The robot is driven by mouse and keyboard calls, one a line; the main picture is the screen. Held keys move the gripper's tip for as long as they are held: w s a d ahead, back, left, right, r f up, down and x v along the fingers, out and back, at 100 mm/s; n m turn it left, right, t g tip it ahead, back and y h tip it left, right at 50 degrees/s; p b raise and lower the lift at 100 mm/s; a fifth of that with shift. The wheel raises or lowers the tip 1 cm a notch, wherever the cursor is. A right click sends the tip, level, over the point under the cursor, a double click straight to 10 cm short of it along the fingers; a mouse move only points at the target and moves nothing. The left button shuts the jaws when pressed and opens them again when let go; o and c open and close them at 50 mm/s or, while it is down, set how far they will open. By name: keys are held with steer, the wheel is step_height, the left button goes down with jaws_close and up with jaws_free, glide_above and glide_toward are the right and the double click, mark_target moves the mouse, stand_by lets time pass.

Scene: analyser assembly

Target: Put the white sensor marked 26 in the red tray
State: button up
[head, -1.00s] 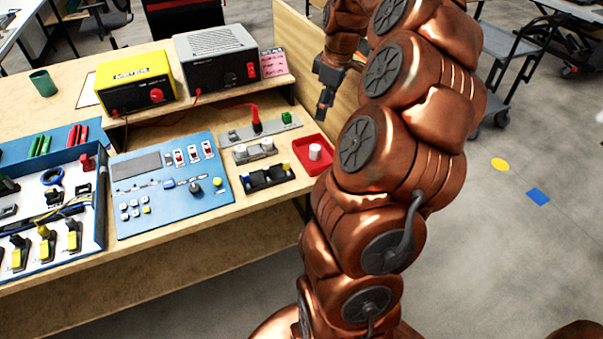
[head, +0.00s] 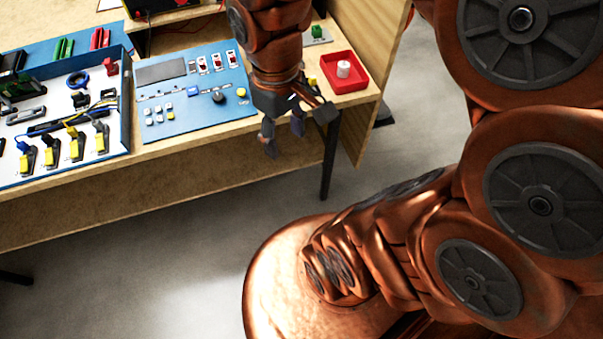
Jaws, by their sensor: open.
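The red tray (head: 359,82) sits at the right end of the workbench in the head view. A small white cylindrical piece (head: 343,69) stands upright inside it; it looks like the white sensor, but no number 26 is readable. My gripper (head: 284,138) is open and empty, pointing down in front of the bench's front edge, to the lower left of the tray. It is apart from the white piece. My forearm and gripper hide the part of the bench just left of the tray.
A blue control panel (head: 184,118) lies left of my gripper. An open case (head: 124,112) of cables and connectors is farther left. A green block (head: 317,32) stands behind the tray. A wooden side panel (head: 372,40) borders the bench's right. Clear floor lies in front.

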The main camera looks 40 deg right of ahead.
steer(key=s+a+f+m, duration=0.2)
steer(key=s, duration=0.5)
steer(key=shift+s+f+g, duration=0.2)
steer(key=shift+f+g, duration=0.1)
steer(key=shift+f, duration=0.1)
